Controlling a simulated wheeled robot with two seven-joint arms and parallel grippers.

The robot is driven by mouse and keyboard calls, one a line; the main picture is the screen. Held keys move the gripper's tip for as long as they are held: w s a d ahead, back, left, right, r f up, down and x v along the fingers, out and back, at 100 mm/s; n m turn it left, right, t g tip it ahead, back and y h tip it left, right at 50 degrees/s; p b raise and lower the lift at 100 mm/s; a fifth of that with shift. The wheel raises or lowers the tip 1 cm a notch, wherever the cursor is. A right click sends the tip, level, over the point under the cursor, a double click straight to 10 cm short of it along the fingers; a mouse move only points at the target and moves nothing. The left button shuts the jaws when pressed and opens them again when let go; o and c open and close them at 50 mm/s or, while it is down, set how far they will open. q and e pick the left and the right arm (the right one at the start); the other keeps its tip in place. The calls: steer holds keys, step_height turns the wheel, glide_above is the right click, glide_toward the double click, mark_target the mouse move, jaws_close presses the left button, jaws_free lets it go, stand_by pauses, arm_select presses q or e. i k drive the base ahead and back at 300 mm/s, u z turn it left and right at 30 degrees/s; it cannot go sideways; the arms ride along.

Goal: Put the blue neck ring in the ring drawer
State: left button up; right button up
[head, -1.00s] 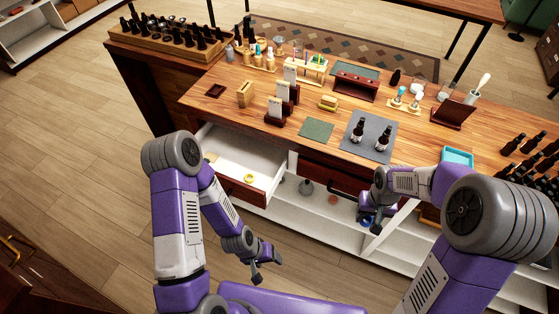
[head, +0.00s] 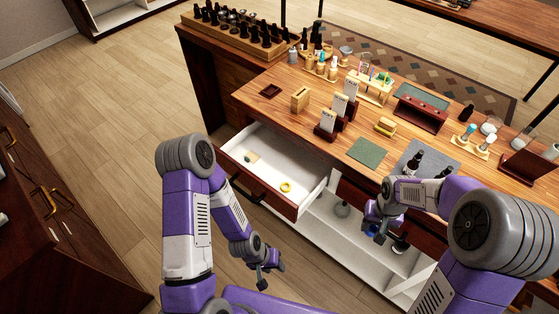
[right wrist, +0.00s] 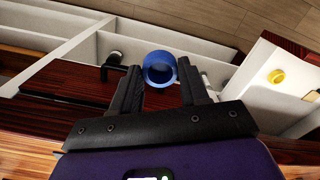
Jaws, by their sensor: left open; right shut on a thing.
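The blue neck ring (right wrist: 160,68) is between the fingertips of my right gripper (right wrist: 166,80) in the right wrist view. In the head view only a bit of blue ring (head: 372,230) shows at that gripper (head: 376,230), in front of the counter and right of the open drawer. The white-lined ring drawer (head: 262,176) is pulled out and holds a yellow ring (head: 286,187) and a small beige piece (head: 251,157). The drawer (right wrist: 250,50) is at the right in the right wrist view. My left gripper (head: 266,281) is open and empty, below the drawer over the floor.
The wooden countertop (head: 280,95) carries card stands, a green mat (head: 367,152), a grey mat with dark bottles, and racks. The floor left of the drawer is clear.

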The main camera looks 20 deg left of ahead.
mark_target(270, 171)
steer(key=u, duration=1.95)
steer(key=i, duration=1.55)
steer(key=z, duration=1.7)
